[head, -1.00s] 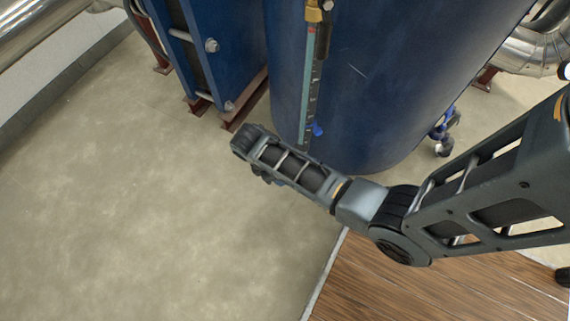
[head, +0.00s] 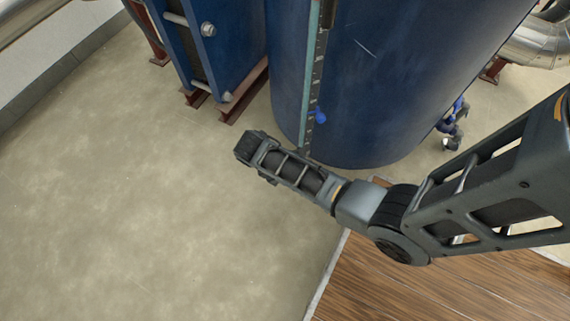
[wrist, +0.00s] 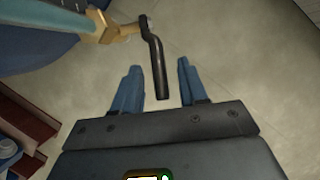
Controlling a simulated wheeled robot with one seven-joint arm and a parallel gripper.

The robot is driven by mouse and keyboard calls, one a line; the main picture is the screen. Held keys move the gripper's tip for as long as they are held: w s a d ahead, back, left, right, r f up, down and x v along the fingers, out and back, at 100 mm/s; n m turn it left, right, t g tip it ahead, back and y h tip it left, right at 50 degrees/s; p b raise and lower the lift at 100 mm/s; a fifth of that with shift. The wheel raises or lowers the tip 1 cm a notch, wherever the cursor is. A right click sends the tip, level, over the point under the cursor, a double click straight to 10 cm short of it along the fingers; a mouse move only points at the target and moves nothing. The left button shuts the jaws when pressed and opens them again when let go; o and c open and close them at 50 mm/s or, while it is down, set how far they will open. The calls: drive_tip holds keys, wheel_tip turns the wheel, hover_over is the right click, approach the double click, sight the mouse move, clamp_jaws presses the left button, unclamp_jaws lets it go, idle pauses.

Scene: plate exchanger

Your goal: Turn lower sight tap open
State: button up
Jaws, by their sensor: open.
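The lower sight tap shows in the wrist view as a brass fitting (wrist: 101,29) at the foot of the sight gauge, with a black cranked lever (wrist: 157,67). The lever points down the picture towards my gripper (wrist: 158,72). My gripper's two blue fingers are open, one on each side of the lever in the picture, with clear gaps. I cannot tell whether the lever lies at finger depth. In the head view the sight gauge (head: 313,80) runs down the blue tank, and my arm hides the lower tap.
The blue tank (head: 395,85) stands behind my arm. A blue plate frame (head: 187,42) on red-brown feet (head: 243,97) is to its left. A small blue part (head: 320,116) sits beside the gauge. The floor at left is clear; a wooden platform (head: 435,285) lies at bottom right.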

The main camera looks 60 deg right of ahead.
drive_tip(key=shift+c, duration=0.2)
clamp_jaws()
idle(0.4)
